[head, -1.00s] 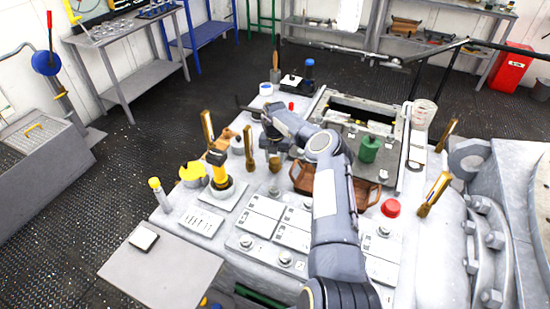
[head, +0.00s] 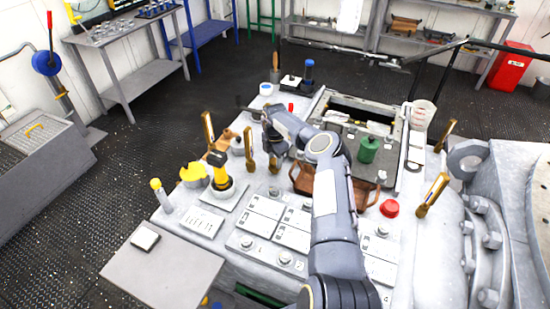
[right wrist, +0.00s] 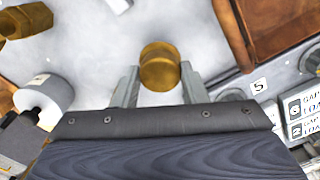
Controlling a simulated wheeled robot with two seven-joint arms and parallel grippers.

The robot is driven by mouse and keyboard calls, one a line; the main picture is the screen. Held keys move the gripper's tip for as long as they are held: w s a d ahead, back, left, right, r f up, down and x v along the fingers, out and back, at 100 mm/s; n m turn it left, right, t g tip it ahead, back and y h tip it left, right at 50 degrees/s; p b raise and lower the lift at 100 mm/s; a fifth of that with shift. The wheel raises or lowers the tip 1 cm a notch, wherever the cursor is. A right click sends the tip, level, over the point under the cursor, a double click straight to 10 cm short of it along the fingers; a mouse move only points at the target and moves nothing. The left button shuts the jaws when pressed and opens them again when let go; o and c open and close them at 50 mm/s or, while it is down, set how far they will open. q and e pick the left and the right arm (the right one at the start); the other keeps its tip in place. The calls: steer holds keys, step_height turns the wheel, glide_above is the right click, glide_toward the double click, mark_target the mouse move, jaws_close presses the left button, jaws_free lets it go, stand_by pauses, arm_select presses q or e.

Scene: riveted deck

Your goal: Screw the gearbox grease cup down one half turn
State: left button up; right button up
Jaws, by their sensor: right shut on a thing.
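The brass grease cup (head: 274,164) stands on the pale deck of the machine. In the right wrist view the round brass cup (right wrist: 159,66) sits between the two grey fingertips. My right gripper (head: 276,154) reaches down from above and is shut on the cup; its fingers show on both sides of it in the wrist view. The foot of the cup is not clear in either view. My left gripper is not in view.
Brass-coloured levers (head: 249,148) stand left of the gripper. A yellow and black handle (head: 220,172) is further left. A brown tray (head: 363,193) lies close on the right, with a green bottle-like thing (head: 368,150) behind it. A red knob (head: 389,208) is at right.

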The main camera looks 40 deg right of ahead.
mark_target(275, 161)
steer(key=m, duration=0.4)
steer(key=shift+r+m+p, duration=0.2)
steer(key=shift+m+p, duration=0.1)
steer(key=shift+p, duration=0.1)
steer(key=m+p, duration=0.1)
steer(key=m, duration=0.3)
steer(key=shift+d+m, duration=0.1)
steer(key=shift+m, duration=0.2)
steer(key=m+p, duration=0.1)
steer(key=m, duration=0.3)
steer(key=shift+m, duration=0.3)
steer(key=shift+w+r+m+p, duration=0.1)
steer(key=shift+m+p, duration=0.3)
steer(key=shift+m, duration=1.7)
steer(key=o, duration=0.9)
steer(key=shift+o, duration=0.4)
step_height(275, 161, up, 8)
steer(key=shift+f+b, duration=0.25)
steer(key=shift+b, duration=0.6)
